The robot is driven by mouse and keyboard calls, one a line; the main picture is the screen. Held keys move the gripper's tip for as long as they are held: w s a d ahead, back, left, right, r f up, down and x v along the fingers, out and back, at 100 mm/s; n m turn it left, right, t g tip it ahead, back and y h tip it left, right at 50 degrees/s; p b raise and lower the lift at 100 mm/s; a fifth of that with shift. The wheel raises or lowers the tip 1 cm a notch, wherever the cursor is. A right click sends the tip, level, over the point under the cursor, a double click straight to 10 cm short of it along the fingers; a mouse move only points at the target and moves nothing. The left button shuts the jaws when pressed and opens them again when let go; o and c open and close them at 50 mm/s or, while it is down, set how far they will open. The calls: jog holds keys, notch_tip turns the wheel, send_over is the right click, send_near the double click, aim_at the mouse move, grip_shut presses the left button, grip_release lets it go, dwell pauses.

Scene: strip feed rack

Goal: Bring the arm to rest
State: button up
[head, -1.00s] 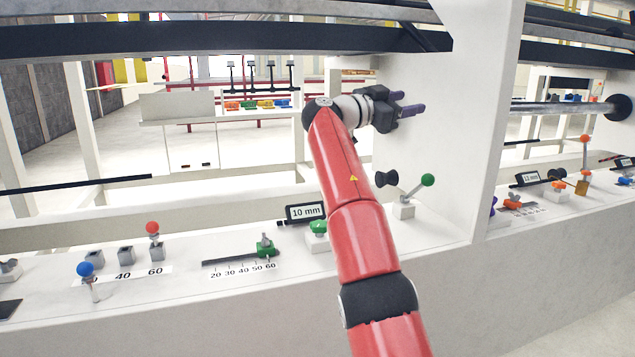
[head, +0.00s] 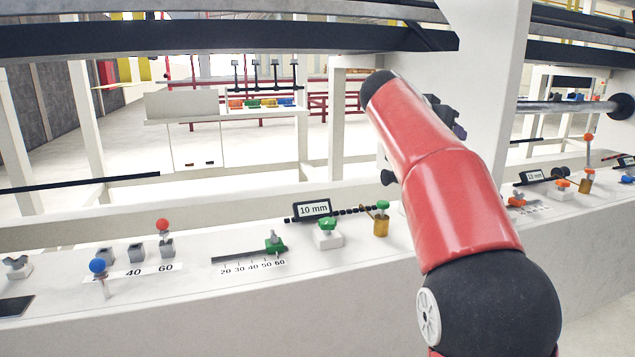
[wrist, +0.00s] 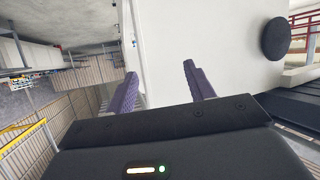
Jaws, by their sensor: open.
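My red arm (head: 445,190) rises from the lower right of the head view, over the rack's front ledge. My gripper is mostly hidden behind the arm there; a dark part and a purple finger (head: 459,131) show past its right edge. In the wrist view my gripper (wrist: 160,84) has its two purple fingers well apart, with nothing between them. A white upright panel (wrist: 185,40) lies beyond the fingers, and I see no contact.
The white ledge (head: 120,312) carries a blue-knobbed lever (head: 98,266), a red-knobbed lever (head: 163,226), a green slider (head: 274,243), a 10 mm display (head: 314,209) and a brass cylinder with a green knob (head: 381,225). Dark beams (head: 220,38) cross above. A dark disc (wrist: 276,38) is at the wrist view's right.

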jog(key=s+a+f+n+g+y, duration=0.1)
jog(key=s+a+f+n+y, duration=0.2)
jog(key=s+f, duration=0.7)
jog(key=s+a+f+n+y, duration=0.3)
jog(key=s+f, duration=0.7)
jog(key=s, duration=0.5)
jog(key=s+a+f+n+g+y, duration=0.1)
jog(key=s+a+f+n+y, duration=0.2)
jog(key=s+f, duration=0.6)
jog(key=s+a+y, duration=0.1)
jog(key=s, duration=0.2)
jog(key=shift+s+f+n+g+y, duration=0.3)
jog(key=shift+f, duration=0.1)
